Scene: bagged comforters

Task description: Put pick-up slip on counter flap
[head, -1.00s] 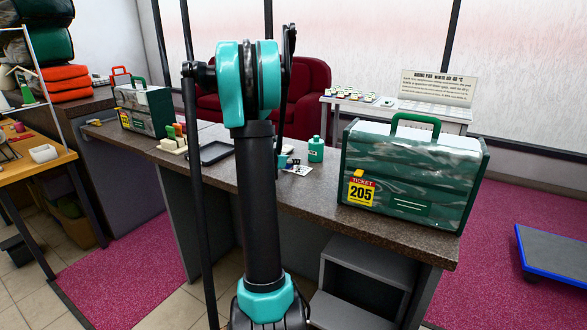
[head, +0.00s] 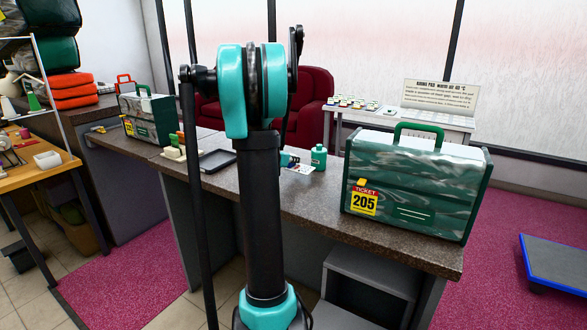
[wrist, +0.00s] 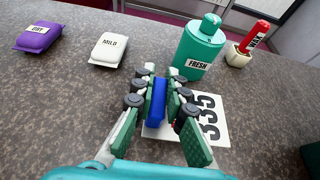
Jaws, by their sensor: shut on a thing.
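The pick-up slip is a white card marked 335 (wrist: 208,122) in the wrist view, low at the counter top; whether it touches is unclear. A blue block (wrist: 156,100) stands at its left edge, seemingly part of it. My gripper (wrist: 158,88) is shut on this block, its green-padded fingers on both sides. In the head view the slip (head: 299,168) shows as a small white patch beside my arm, which hides most of the gripper. The counter flap seems to be the left counter section (head: 104,138), beyond a seam; its outline is partly hidden.
A green FRESH bottle (wrist: 201,48) stands just beyond the slip. A red WAX stick in a cup (wrist: 240,50), a MILD packet (wrist: 109,49) and a purple DRY packet (wrist: 38,37) are nearby. A dark tray (head: 217,160) and bagged case 205 (head: 415,185) also occupy the counter.

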